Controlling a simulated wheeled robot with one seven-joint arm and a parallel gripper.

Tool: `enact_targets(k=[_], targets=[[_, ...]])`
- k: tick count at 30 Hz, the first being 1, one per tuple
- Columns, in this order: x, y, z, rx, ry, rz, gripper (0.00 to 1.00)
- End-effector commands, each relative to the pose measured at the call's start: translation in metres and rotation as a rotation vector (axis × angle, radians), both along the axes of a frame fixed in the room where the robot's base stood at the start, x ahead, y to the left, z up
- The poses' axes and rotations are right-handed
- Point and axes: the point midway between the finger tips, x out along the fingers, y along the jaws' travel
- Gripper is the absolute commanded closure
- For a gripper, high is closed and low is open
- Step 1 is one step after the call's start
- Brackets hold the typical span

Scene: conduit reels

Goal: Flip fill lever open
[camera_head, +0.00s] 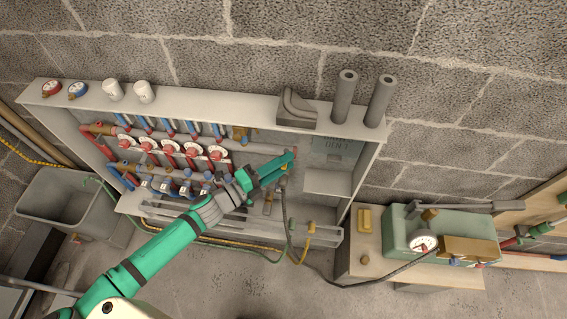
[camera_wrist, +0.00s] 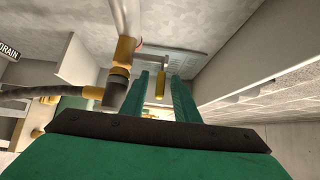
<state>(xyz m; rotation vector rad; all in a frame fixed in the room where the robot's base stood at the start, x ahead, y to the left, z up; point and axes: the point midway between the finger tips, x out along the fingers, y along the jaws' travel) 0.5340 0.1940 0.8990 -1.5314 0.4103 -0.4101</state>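My gripper (camera_head: 280,168) is at the right part of the open manifold cabinet, at the end of the green arm. In the wrist view its two green fingers (camera_wrist: 160,77) are open. A small lever with a yellow grip (camera_wrist: 160,84) shows between the fingers, with gaps visible on both sides; I cannot tell its depth. Its grey arm runs toward a brass valve (camera_wrist: 122,56) on a pipe, just left of the fingers. No fill label is readable, so I cannot confirm this is the fill lever. In the head view my gripper hides most of this spot.
The cabinet (camera_head: 205,102) holds red and blue valves and gauges. A dark hose (camera_wrist: 45,92) leaves the brass valve. A "DRAIN" label (camera_wrist: 9,50) is at left in the wrist view. A green pump box (camera_head: 450,228) with a gauge stands right; a grey bin (camera_head: 98,222) stands left.

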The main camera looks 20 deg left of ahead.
Motion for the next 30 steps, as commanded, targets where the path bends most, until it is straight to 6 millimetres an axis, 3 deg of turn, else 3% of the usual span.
enact_targets(k=[5, 21, 30], targets=[[-0.008, 0.005, 0.000, 0.001, -0.001, 0.001, 0.72], [-0.085, 0.050, 0.000, 0.001, 0.001, 0.003, 0.72], [-0.095, 0.054, 0.000, 0.000, 0.000, 0.000, 0.72]])
